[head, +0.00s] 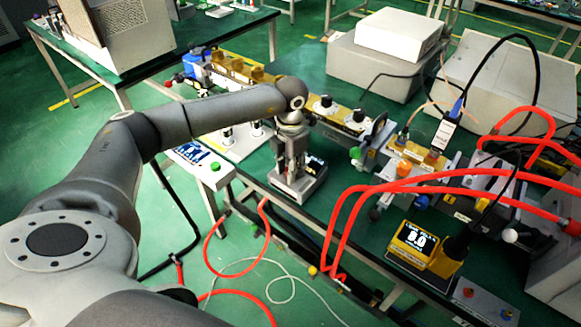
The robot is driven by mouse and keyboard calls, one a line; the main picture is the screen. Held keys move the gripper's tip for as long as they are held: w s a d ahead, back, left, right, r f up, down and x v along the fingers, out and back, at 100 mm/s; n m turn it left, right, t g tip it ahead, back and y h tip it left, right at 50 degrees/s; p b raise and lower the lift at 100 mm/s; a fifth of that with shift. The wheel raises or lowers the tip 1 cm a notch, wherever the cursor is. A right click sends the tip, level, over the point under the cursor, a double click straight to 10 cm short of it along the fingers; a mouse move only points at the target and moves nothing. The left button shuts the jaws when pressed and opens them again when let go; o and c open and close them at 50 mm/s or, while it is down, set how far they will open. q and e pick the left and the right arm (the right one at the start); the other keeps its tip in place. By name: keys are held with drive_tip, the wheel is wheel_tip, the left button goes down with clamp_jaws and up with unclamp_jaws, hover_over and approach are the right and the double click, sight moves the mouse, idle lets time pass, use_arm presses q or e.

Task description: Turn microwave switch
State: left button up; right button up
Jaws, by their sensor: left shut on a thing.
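My left arm reaches in from the left, and its gripper (291,172) points down at the small grey box (304,190) near the front edge of the green bench. The box has a small dark display (315,166) on its top, to the right of the fingers. The fingers are shut on the microwave switch on top of this box. The switch itself is mostly hidden by the fingers, so its angle cannot be told. My right gripper is not in view.
A metal rail with waveguide parts (405,150) runs behind the box. Red hoses (400,187) arch over the bench to the right. A yellow meter (423,246) stands at the right front.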

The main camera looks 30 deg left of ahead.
use_arm(q)
drive_tip(key=shift+w+r, duration=0.1)
drive_tip(key=o, duration=1)
wheel_tip(320, 180, up, 12)
idle(0.5)
